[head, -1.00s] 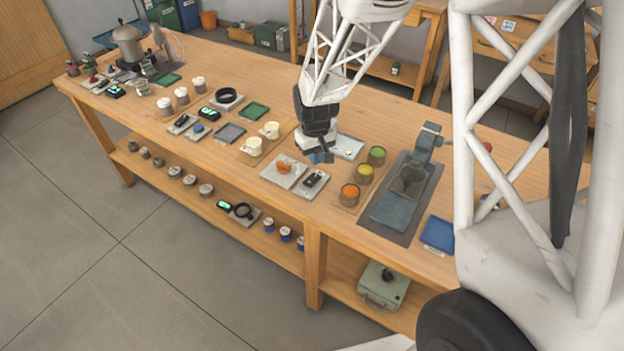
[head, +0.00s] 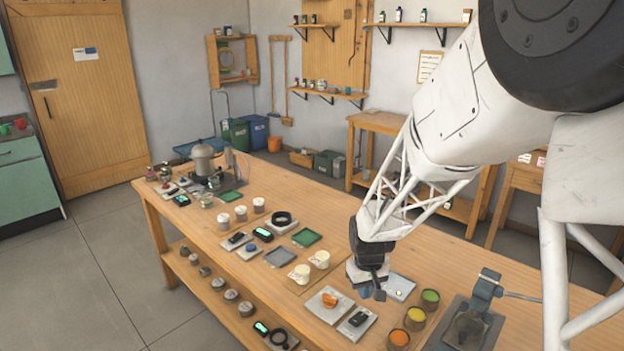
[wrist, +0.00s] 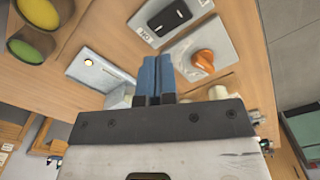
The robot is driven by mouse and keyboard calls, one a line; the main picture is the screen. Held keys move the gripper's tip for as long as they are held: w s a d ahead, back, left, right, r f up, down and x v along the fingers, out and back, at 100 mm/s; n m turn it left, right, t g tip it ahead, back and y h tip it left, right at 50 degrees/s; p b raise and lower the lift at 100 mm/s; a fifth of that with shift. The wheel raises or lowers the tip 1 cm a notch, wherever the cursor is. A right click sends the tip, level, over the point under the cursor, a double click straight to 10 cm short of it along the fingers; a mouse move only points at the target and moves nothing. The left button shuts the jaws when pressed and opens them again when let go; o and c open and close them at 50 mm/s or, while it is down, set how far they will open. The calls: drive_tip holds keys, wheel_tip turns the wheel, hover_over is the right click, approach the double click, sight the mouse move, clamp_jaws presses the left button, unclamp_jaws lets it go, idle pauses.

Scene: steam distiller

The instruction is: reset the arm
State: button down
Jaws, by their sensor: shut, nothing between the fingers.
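My gripper (head: 372,293) hangs over the long wooden workbench (head: 225,262), above its right part. Its two blue fingers are pressed together with nothing between them, as the wrist view (wrist: 157,78) shows. Near it are a plate with an orange knob (head: 329,299), a plate with a black switch (head: 358,319) and a pale plate (head: 399,286). The gripper appears to be above the bench and apart from these things, though the exact height is hard to tell.
Yellow (head: 415,317), green (head: 430,298) and orange (head: 399,339) filled pots stand right of the gripper, beside a blue-grey press (head: 486,290). Two cream mugs (head: 320,259) stand to its left. A metal distiller (head: 204,160) is at the far end. The space above the bench looks free.

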drive_tip(key=s+d+r+m+t, duration=0.1)
drive_tip(key=s+r+m, duration=0.1)
drive_tip(key=s+r, duration=1.5)
drive_tip(key=s, duration=0.4)
drive_tip(key=s+d+r+m+t, duration=0.1)
drive_tip(key=s+r, duration=0.3)
drive_tip(key=s, duration=0.4)
drive_tip(key=shift+s+r+t, duration=0.15)
drive_tip(key=shift+s+t, duration=0.1)
drive_tip(key=shift+t, duration=0.05)
